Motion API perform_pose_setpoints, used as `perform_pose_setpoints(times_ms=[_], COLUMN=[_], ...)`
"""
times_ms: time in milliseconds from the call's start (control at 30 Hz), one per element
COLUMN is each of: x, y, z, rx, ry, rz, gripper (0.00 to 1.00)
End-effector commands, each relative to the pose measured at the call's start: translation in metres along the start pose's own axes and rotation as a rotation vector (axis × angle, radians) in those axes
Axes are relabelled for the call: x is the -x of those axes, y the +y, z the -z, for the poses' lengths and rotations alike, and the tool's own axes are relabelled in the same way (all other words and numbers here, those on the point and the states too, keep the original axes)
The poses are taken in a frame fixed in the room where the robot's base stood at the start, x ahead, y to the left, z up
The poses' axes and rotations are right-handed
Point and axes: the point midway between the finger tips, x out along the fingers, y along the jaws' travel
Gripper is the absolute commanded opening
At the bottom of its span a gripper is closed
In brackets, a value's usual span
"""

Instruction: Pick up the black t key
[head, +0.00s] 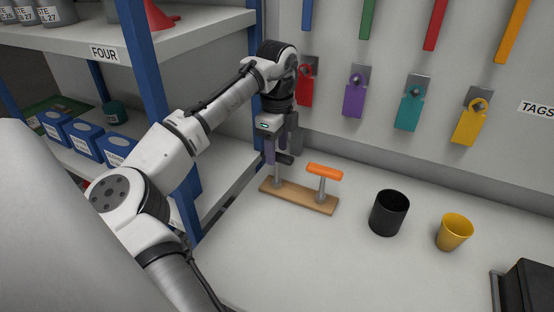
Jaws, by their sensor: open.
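The black T key (285,159) stands upright on its metal shaft at the left end of a wooden stand (298,197). An orange-handled T key (325,172) stands at the right end of the same stand. My gripper (283,151) points down at the black T key, with its open fingers level with or just above the black handle. The fingers and their shadow partly hide the handle. I cannot tell whether the handle lies fully between the fingers or whether they touch it.
A black cup (389,213) and a yellow cup (454,232) stand right of the stand. Coloured tags, such as a purple tag (354,98), hang on the back wall. A blue shelf post (175,150) stands close behind my arm.

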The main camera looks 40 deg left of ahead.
Motion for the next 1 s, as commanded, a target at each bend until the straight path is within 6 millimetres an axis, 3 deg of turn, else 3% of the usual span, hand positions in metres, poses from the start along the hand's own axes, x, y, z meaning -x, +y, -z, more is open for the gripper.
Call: perform_pose_setpoints(times_ms=[200,467,867,1000], x=[-0.025,-0.03,-0.029,-0.029], y=[-0.001,-0.002,-0.002,-0.002], z=[-0.001,0.0,0.0,0.0], rx=[0.001,0.001,0.001,0.001], ry=[0.0,0.0,0.0,0.0], rz=[0.0,0.001,0.001,0.001], gripper=[0.49,0.49,0.0,0.0])
